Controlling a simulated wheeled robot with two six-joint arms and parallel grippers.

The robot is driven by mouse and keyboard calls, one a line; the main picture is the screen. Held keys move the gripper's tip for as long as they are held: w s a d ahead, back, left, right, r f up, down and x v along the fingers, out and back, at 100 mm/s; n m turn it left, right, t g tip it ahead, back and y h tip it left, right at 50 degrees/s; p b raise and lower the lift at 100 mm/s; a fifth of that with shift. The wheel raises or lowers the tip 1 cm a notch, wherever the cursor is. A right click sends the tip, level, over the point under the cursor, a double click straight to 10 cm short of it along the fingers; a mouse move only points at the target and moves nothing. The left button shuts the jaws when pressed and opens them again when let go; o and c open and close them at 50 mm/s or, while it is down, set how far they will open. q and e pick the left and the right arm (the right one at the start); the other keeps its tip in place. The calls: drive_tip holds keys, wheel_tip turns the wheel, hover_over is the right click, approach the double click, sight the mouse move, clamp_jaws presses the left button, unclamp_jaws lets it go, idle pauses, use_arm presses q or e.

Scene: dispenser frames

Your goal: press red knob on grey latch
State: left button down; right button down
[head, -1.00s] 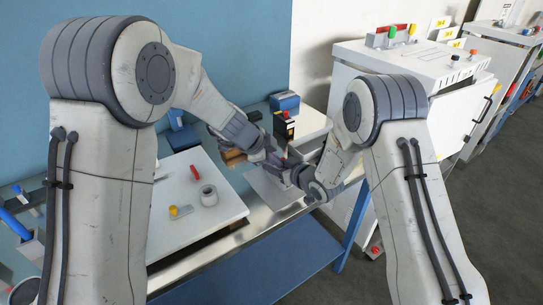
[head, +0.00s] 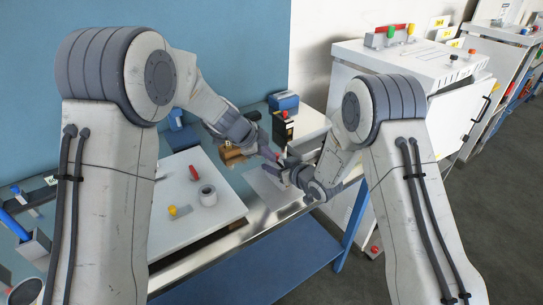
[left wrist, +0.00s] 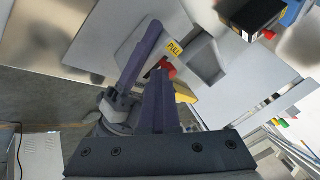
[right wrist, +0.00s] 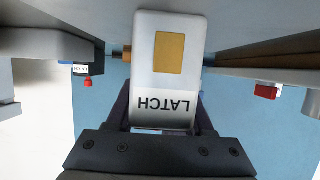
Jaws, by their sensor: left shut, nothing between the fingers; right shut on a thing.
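The grey latch (right wrist: 168,72) is a pale block lettered LATCH with a yellow square, seen close in the right wrist view. My right gripper (right wrist: 165,112) is shut on it, with fingers at both its sides. In the left wrist view its grey body (left wrist: 205,62) shows beside a yellow PULL label (left wrist: 174,48) and the red knob (left wrist: 168,70). My left gripper (left wrist: 158,75) is shut and empty, its tips close to the knob; I cannot tell whether they touch. In the head view the grippers, left (head: 274,158) and right (head: 285,172), nearly meet over the bench edge.
A black device (head: 284,128) stands behind the grippers, with a brown block (head: 232,155) to its left. A white cabinet (head: 400,65) stands to the right. The floor in front is clear.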

use_arm(q)
drive_tip(key=v, duration=1)
drive_tip(key=shift+w, duration=0.1)
use_arm(e)
drive_tip(key=shift+c, duration=1)
unclamp_jaws()
